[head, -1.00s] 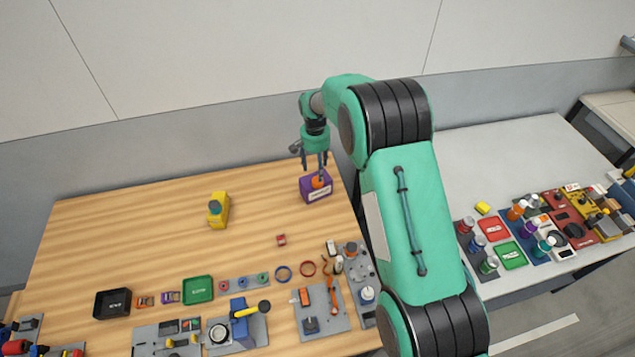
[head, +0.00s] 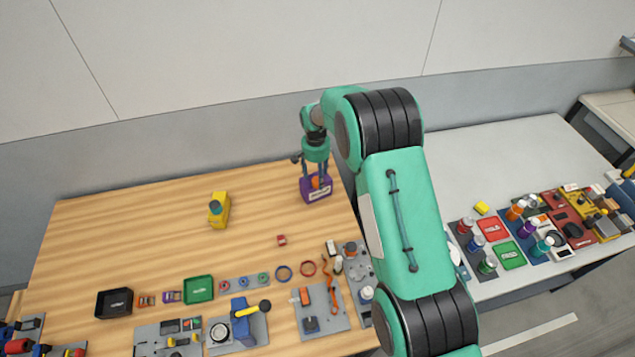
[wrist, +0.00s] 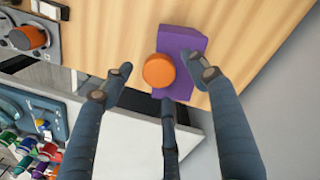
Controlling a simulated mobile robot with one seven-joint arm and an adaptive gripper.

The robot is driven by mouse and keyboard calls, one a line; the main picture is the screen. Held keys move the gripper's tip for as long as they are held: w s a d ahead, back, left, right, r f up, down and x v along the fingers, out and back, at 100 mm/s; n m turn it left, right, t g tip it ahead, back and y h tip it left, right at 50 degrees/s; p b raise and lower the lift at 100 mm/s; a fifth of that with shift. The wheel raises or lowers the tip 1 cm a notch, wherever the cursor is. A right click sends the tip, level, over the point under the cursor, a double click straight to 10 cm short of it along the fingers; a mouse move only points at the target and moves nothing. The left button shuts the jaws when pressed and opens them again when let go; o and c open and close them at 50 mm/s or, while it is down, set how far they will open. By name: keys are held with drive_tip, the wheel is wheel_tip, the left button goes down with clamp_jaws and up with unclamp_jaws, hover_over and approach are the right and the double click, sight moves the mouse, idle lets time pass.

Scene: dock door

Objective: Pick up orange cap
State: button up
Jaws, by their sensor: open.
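The orange cap (wrist: 159,70) is round and sits against a purple block (wrist: 186,47) in the wrist view. In the head view the cap (head: 315,182) shows between my fingers, on the purple block (head: 317,195) near the right end of the wooden table. My gripper (head: 316,182) is over the block and pointing down. In the wrist view my gripper (wrist: 160,85) is open, with its fingers spread around the cap. I cannot tell whether any finger touches it.
A yellow block-like item (head: 218,211) stands to the left on the wooden table (head: 120,235). A small red item (head: 281,240) lies nearer the front. Trays and fixtures crowd the front edge. A white table (head: 480,160) with bottles stands at the right.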

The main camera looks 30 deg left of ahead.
drive_tip(key=shift+f, duration=1.2)
drive_tip(key=shift+c, duration=0.6)
drive_tip(key=c, duration=1)
drive_tip(key=shift+r, duration=0.15)
drive_tip(key=shift+r, duration=0.8)
drive_tip(key=shift+r+b, duration=0.35)
drive_tip(key=shift+r, duration=0.55)
drive_tip(key=s+d, duration=0.3)
drive_tip(key=s+d+r+b, duration=0.1)
drive_tip(key=s+d, duration=0.3)
drive_tip(key=s+d+b, duration=0.1)
drive_tip(key=s+d, duration=0.3)
drive_tip(key=shift+s+r, duration=0.15)
drive_tip(key=shift+s, duration=0.1)
